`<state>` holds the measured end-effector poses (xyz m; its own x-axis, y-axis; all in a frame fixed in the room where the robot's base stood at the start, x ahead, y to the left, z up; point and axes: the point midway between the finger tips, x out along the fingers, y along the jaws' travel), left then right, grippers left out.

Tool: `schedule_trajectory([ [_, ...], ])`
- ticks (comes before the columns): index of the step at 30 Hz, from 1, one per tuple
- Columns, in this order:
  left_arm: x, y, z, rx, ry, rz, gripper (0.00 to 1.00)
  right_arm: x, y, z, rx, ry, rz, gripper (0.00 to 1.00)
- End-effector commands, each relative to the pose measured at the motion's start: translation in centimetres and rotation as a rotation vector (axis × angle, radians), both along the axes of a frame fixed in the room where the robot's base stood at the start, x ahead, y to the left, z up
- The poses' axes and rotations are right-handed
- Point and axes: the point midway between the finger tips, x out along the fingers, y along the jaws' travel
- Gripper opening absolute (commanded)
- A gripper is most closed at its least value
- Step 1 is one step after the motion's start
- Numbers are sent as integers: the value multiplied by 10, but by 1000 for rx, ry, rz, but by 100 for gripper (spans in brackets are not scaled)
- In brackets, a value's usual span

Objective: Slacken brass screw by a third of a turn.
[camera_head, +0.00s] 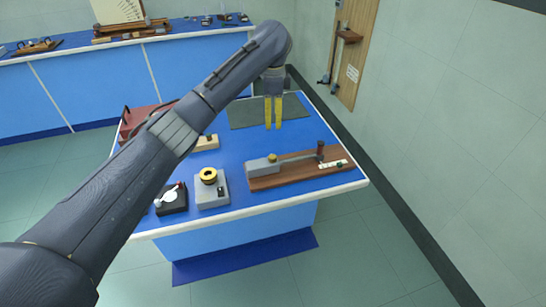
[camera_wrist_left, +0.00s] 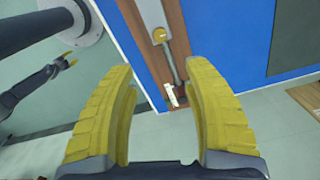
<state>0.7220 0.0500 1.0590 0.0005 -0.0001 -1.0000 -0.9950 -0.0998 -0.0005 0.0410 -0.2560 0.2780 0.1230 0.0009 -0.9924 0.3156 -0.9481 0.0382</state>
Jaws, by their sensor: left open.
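The brass screw (camera_head: 272,157) is a small yellow knob on a grey block. The block sits at the left part of a long wooden board (camera_head: 300,177) on the blue bench. In the left wrist view the brass screw (camera_wrist_left: 159,35) lies beyond and between the fingertips, with a grey rod running from its block. My left gripper (camera_head: 273,112) points down above the bench, behind the screw in the head view, apart from it. It is open and empty. At the left of the wrist view, a dark arm with small yellow tips (camera_wrist_left: 68,60) appears to be my right one; its opening is too small to tell.
A dark red post (camera_head: 320,150) stands at the board's right end. A grey box with a yellow ring (camera_head: 210,188) and a black device (camera_head: 171,199) are to the left. A dark green mat (camera_head: 250,112) lies behind. The wall is close on the right.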

Motion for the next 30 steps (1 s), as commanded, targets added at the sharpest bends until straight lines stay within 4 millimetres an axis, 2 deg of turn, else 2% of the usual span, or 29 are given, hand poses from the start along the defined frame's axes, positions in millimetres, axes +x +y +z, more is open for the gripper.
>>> schedule_trajectory([
  [8, -1, -2, -24, -3, 4, -16, 50, 0, -1, 0, -1, 0, 1, 40],
  [30, -1, 0, -144, 0, 2, -11, 50, 0, -2, 0, -2, 0, 1, 40],
])
